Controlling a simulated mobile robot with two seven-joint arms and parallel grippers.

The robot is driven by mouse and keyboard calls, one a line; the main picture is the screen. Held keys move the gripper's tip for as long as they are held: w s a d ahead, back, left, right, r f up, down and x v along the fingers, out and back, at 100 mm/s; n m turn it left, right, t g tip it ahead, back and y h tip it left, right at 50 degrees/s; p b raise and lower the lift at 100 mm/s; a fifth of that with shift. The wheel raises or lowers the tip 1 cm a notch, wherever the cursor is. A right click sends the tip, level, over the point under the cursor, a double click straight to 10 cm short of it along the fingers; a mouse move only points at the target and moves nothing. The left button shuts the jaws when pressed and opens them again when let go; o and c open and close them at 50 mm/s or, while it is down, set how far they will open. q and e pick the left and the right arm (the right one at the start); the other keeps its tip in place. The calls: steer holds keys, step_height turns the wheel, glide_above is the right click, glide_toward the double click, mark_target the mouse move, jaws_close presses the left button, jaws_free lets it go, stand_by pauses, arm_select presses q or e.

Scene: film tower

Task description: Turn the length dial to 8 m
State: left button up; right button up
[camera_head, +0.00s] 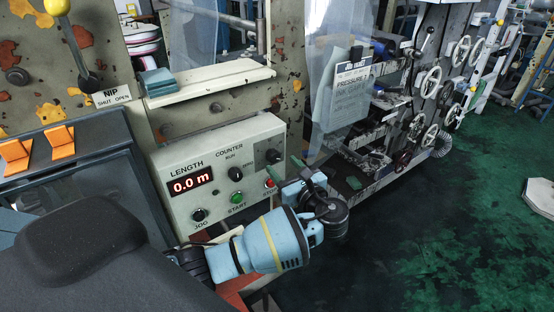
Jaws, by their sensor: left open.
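The grey-green control box (220,152) carries a red LENGTH display (191,184) reading 0.0 m. A black knob (272,156) sits on a darker plate at the box's upper right; I cannot tell for sure whether it is the length dial. Another dark knob (236,174) sits right of the display, and the JOG knob (199,215) is below it. The green START button (237,197) and red STOP button (269,183) are on the same face. My left gripper (290,172) is open and empty just in front of the box's right side, near STOP; contact cannot be told.
A pale shelf (210,82) with a blue-grey block (157,82) juts out above the box. A NIP lever (75,45) stands at upper left. A hanging clear sheet with a sign (352,85) is right of the box. Green floor (430,220) is open at right.

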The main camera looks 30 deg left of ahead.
mark_target(276, 158)
arm_select(q)
steer(key=shift+x, duration=2.2)
steer(key=c, duration=1)
